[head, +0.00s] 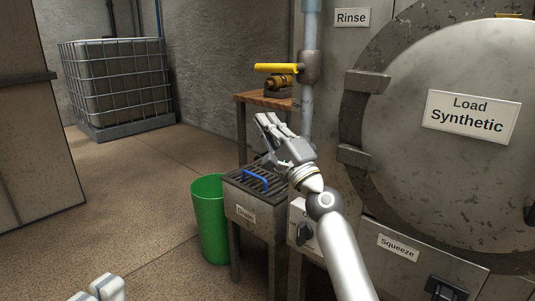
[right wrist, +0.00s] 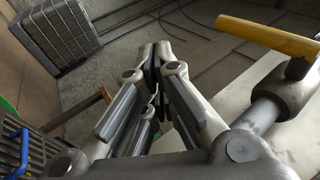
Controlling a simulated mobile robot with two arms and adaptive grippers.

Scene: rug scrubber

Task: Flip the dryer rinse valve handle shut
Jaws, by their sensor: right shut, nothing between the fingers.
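The yellow valve handle (head: 277,68) sticks out to the left, roughly level, from a grey valve body (head: 310,68) on the vertical pipe (head: 306,117). A "Rinse" label (head: 351,17) is to its right. The handle also shows at upper right in the right wrist view (right wrist: 268,37), beside the valve body (right wrist: 272,92). My right gripper (head: 267,122) is shut and empty, below and slightly left of the handle, apart from it. Its fingers show together in the right wrist view (right wrist: 157,62). Only tips of my left gripper (head: 98,289) show at the bottom left edge.
A brass fitting (head: 278,81) sits on a wooden stand (head: 245,98) behind the handle. A drain box (head: 240,193) with a blue handle (head: 257,179) and a green bin (head: 207,222) stand below. The round dryer door (head: 430,170) is at right. Open floor lies left.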

